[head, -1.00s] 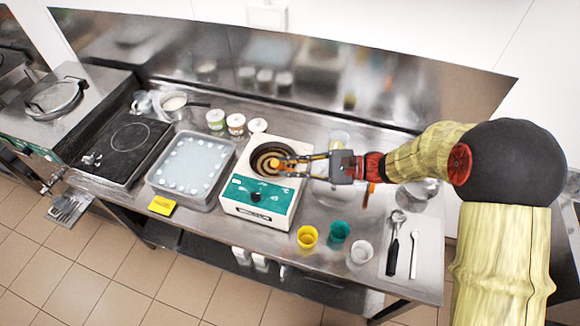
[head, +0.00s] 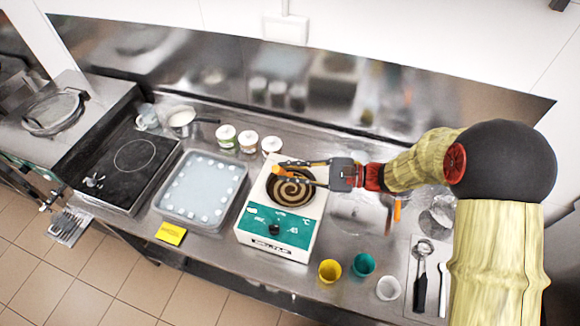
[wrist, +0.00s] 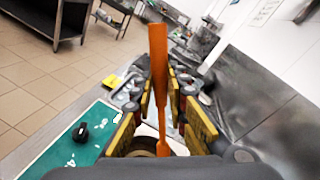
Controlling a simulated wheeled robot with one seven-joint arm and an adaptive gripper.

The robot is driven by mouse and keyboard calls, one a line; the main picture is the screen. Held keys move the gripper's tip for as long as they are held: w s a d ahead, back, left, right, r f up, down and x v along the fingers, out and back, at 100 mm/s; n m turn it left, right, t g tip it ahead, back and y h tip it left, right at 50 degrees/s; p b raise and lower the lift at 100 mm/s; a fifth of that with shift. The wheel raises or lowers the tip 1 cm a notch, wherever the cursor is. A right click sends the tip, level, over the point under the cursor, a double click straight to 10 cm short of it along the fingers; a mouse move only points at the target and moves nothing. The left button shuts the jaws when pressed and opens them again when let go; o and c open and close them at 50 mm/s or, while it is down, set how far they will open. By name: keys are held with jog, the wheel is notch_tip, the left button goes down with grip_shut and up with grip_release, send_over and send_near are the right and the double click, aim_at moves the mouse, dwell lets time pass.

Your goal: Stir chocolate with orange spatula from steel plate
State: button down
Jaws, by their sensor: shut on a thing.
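My gripper (head: 302,168) is shut on the orange spatula (wrist: 158,75), which stands upright between the yellow-padded fingers in the wrist view. In the head view a small orange end of the spatula (head: 278,172) shows at the fingertips, over the far left rim of the chocolate pot. The chocolate (head: 291,193), with a dark and light swirl, is in the round well of the white machine with a green front panel (head: 277,228). I cannot tell whether the spatula touches the chocolate.
A tray with white pieces (head: 201,188) stands left of the machine, with several white jars (head: 248,142) behind. Yellow (head: 329,271), green (head: 363,264) and white (head: 388,287) cups stand at the front right. A steel backsplash rises behind.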

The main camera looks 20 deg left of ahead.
notch_tip(320, 180, down, 10)
jog(key=w+b, duration=0.1)
jog(key=b, duration=0.5)
jog(key=shift+b, duration=0.3)
dwell(0.5)
dwell(0.4)
